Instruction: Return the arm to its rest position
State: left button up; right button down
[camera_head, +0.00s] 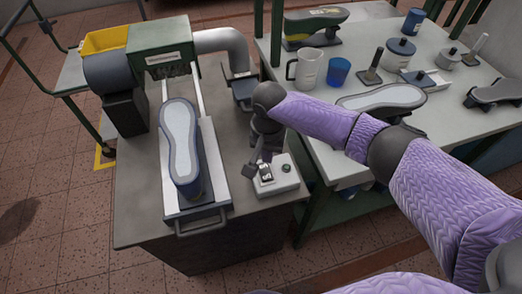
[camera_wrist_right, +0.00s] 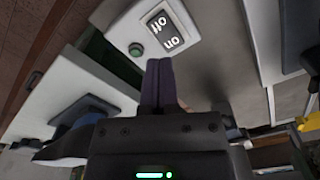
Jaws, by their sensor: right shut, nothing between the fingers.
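My right arm (camera_head: 415,165) in its purple sleeve reaches in from the right of the head view. My right gripper (camera_head: 255,172) is over the grey machine table, close to a white switch box (camera_head: 284,180). In the right wrist view its fingers (camera_wrist_right: 158,85) are shut and empty, with the tips just short of the switch box (camera_wrist_right: 150,35). I cannot tell whether the fingers touch the box. My left gripper is not in view.
A shoe last (camera_head: 180,145) lies sole up on the tray (camera_head: 210,165) of the green machine (camera_head: 160,45). The white bench (camera_head: 440,125) at right holds another last (camera_head: 380,101), a mug (camera_head: 305,67), a blue cup (camera_head: 338,71) and several tools. Open floor (camera_head: 50,215) lies at left.

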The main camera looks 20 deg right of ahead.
jog(key=s+a+f+n+t+y, duration=0.1)
jog(key=s+a+f+n+y, duration=0.25)
jog(key=s+a+n, duration=0.7)
jog(key=s+d+r+m+t+h, duration=0.2)
jog(key=s+d+r+m+h, duration=0.1)
jog(key=s+d, duration=1)
notch_tip(320, 180, down, 19)
jog(key=d+g+b, duration=0.1)
jog(key=s+d+f+g+b, duration=0.1)
jog(key=s+d+f, duration=0.2)
jog(key=s+f, duration=0.9)
jog(key=shift+s+n+h+b, duration=0.3)
jog(key=shift+s+n+h, duration=0.05)
jog(key=shift+s, duration=0.9)
